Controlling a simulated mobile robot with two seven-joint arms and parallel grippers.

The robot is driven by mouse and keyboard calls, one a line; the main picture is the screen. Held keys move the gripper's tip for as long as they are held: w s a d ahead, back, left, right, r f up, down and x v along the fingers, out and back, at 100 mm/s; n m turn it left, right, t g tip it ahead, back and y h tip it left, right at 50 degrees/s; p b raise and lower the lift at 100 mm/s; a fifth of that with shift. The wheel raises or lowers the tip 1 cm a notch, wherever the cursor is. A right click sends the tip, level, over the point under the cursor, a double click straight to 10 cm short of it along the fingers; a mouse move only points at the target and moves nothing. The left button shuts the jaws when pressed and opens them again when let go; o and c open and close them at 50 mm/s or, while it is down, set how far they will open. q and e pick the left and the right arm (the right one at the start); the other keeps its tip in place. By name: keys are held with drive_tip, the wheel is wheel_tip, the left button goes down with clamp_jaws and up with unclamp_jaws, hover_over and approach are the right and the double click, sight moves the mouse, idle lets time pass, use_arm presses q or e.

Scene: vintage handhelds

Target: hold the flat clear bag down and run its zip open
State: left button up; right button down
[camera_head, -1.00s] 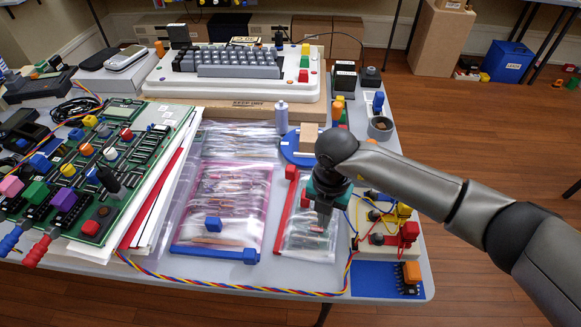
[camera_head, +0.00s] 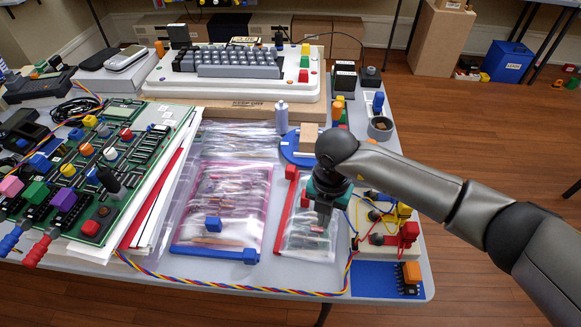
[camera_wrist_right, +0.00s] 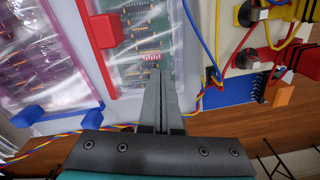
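A flat clear bag (camera_head: 297,241) with a green circuit board inside lies on the table below my right gripper. A red zip strip (camera_head: 283,215) runs along its left edge, with a red slider (camera_head: 291,172) at the far end. The bag (camera_wrist_right: 125,77) and the red slider (camera_wrist_right: 103,29) also show in the wrist view. My right gripper (camera_head: 322,222) points down over the bag, its fingers together with nothing visible between them. In the wrist view the fingertips (camera_wrist_right: 158,72) overlap the board's near end; whether they touch the bag I cannot tell. My left gripper is not in view.
A pink-edged bag (camera_head: 262,190) with a blue zip strip (camera_head: 205,251) lies to the left. A twisted cable (camera_head: 225,287) runs along the front edge. A wired block with red and yellow parts (camera_head: 388,240) stands close on the right. A keyboard (camera_head: 238,66) is at the back.

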drive_tip(key=shift+f+b, duration=0.4)
drive_tip(key=shift+f, duration=0.15)
drive_tip(key=shift+s+d+f, duration=0.1)
drive_tip(key=shift+s+f, duration=0.1)
drive_tip(key=shift+f, duration=0.15)
idle(1.9)
drive_tip(key=shift+r, duration=0.15)
drive_tip(key=shift+w+r+p, duration=0.15)
drive_tip(key=shift+r+p, duration=0.45)
wheel_tip(320, 180, up, 16)
drive_tip(key=p, duration=1.3)
